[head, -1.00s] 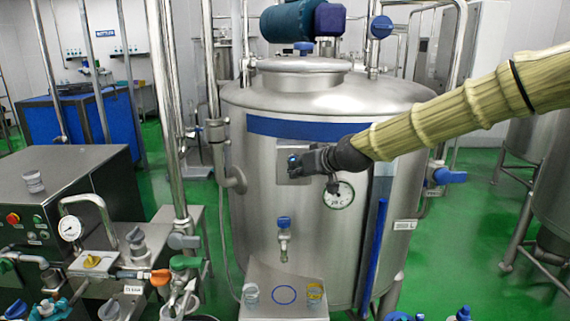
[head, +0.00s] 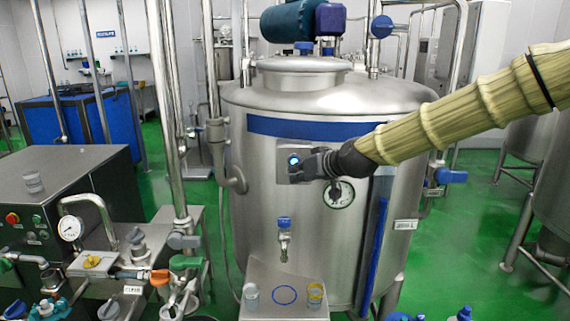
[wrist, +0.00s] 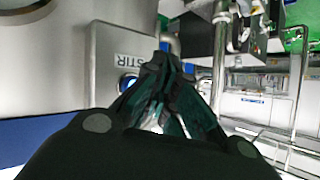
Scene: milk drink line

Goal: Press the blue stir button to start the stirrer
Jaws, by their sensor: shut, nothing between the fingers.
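The blue stir button (head: 293,160) is on a grey panel (head: 284,148) on the front of the steel tank (head: 262,185). It glows bright blue-white. In the wrist view the button (wrist: 127,84) shows as a lit blue ring under the label STIR, partly hidden by my fingers. My gripper (head: 297,174) is shut and empty, its tips just below and right of the button; whether they touch it I cannot tell. In the wrist view the gripper (wrist: 165,68) is in front of the panel's right part. The blue stirrer motor (head: 288,24) sits above the tank lid.
A small tap (head: 284,232) is lower on the tank, above a shelf (head: 283,311) with two small cups. Vertical pipes (head: 170,120) stand left of the tank. Green floor shows around it.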

